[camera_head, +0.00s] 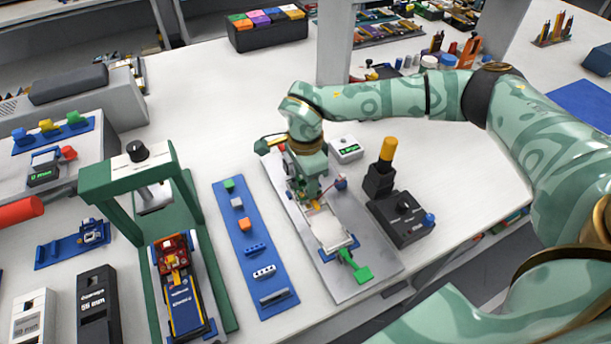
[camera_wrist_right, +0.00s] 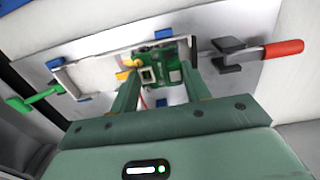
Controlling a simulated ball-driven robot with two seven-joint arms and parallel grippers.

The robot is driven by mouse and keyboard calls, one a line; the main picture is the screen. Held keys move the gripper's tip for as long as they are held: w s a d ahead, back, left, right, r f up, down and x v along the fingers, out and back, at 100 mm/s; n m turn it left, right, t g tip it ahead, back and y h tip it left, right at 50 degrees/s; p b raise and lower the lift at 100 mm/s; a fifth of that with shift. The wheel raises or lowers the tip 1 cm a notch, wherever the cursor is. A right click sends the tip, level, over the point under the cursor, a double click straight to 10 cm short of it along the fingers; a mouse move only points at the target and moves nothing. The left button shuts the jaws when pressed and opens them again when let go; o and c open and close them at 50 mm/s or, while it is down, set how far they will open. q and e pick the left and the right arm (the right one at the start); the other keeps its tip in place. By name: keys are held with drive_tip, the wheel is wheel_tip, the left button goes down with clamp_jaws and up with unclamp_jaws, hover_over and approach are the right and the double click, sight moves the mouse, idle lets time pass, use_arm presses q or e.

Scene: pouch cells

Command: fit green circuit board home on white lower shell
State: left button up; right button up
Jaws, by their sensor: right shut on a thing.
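The white lower shell (camera_head: 330,230) lies on a grey fixture plate (camera_head: 372,277) in the head view; its thin raised rim (camera_wrist_right: 108,51) shows in the right wrist view. My right gripper (camera_head: 312,196) points down over the shell's far end. In the wrist view my right gripper (camera_wrist_right: 160,82) is shut on the green circuit board (camera_wrist_right: 172,70), which has a yellow part and a pale square part. The board is over the right end of the shell there; I cannot tell whether it touches. In the head view the gripper mostly hides the board. My left gripper is not in view.
Blue stops (camera_wrist_right: 80,97) surround the shell. A green-handled clamp (camera_head: 356,268) stands at the near end and a red-handled clamp (camera_wrist_right: 270,51) at the other. A blue strip of parts (camera_head: 240,219) lies left; a black device (camera_head: 402,219) stands right.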

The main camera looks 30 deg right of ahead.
sight(305, 186)
drive_tip(key=shift+f, duration=0.25)
drive_tip(key=o, duration=1.1)
drive_tip(key=shift+c, duration=0.2)
wheel_tip(305, 186, up, 16)
drive_tip(key=p, duration=0.4)
drive_tip(key=shift+w+r, duration=0.15)
drive_tip(key=shift+w, duration=0.05)
